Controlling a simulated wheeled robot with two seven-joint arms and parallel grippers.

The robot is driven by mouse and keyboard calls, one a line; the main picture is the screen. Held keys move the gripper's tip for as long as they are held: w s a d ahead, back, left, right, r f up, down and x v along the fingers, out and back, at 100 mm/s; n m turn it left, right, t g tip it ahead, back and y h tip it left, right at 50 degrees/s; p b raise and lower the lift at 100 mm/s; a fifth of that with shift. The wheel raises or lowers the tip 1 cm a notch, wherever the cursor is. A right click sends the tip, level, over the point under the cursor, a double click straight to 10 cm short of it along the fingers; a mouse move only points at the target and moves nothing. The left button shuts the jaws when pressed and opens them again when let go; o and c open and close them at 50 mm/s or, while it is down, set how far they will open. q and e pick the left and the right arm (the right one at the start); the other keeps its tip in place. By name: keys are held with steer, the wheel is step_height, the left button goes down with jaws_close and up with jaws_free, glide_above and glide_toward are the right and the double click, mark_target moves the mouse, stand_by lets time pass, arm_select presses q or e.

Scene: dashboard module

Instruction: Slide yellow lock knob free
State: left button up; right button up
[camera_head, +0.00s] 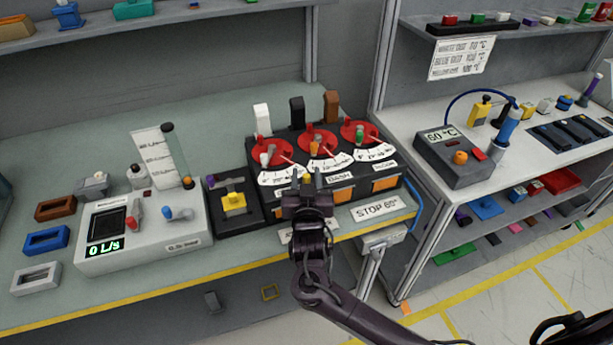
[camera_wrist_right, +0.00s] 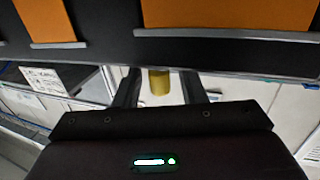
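The dashboard module (camera_head: 262,205) is a black box with three red dials, white scale plates and orange panels on its front. A small yellow knob (camera_head: 307,178) shows at its front, mostly hidden by my right gripper (camera_head: 307,187). In the right wrist view the yellow knob (camera_wrist_right: 159,82) is a short cylinder between the two fingers of my right gripper (camera_wrist_right: 161,88). The fingers are open, with a gap on each side of the knob. My left gripper is not in view.
A grey device (camera_head: 150,237) with a "0 L/s" display stands to the left. A black stand with a yellow block (camera_head: 234,204) is beside the module. A "STOP" sign (camera_head: 381,209) is at the bench front. A "60°C" device (camera_head: 455,155) stands on the right bench.

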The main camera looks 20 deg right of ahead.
mark_target(324, 181)
jaws_close()
steer(key=d, duration=0.4)
steer(key=shift+w+d, duration=0.1)
steer(key=shift+d, duration=0.15)
steer(key=shift+a, duration=0.1)
